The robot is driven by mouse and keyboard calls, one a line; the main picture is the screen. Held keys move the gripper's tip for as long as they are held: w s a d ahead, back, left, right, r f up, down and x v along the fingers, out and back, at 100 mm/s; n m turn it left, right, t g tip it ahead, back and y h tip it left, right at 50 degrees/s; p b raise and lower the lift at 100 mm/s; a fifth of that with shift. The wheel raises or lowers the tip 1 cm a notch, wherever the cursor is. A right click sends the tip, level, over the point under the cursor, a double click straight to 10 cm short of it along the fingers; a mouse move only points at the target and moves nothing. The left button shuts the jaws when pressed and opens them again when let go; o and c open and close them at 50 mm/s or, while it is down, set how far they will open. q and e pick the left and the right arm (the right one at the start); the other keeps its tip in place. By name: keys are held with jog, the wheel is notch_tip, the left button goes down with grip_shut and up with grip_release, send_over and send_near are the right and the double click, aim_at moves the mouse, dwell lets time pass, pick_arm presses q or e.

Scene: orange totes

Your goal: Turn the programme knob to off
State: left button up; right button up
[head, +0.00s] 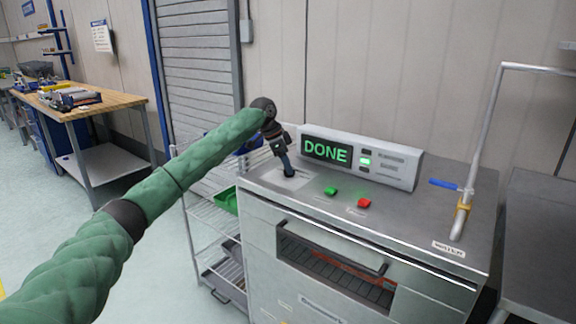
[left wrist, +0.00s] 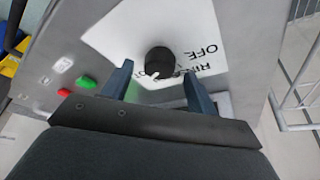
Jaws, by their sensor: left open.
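The programme knob (left wrist: 160,61) is a round black knob on a white label plate (left wrist: 110,38) in the left wrist view. Upside-down lettering beside it reads "OFF" and part of another word. A white mark shows at the knob's lower left edge in that view. My left gripper (left wrist: 158,88) is open, its two blue-grey fingers on either side of the picture below the knob; contact cannot be told. In the head view my left gripper (head: 287,163) points down over the plate at the machine's left end and mostly hides the knob. My right gripper is not in view.
The steel machine (head: 420,192) carries a display (head: 326,150) reading "DONE", a green button (head: 330,191) and a red button (head: 364,203). A pipe with a blue-handled valve (head: 444,184) stands at right. A wire rack (head: 212,230) stands left; a workbench (head: 115,100) is farther back.

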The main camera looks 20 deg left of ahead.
pick_arm(q)
jog(key=shift+d+f, duration=0.2)
jog(key=shift+f, duration=0.4)
jog(key=c, duration=1)
jog(key=shift+r, duration=0.1)
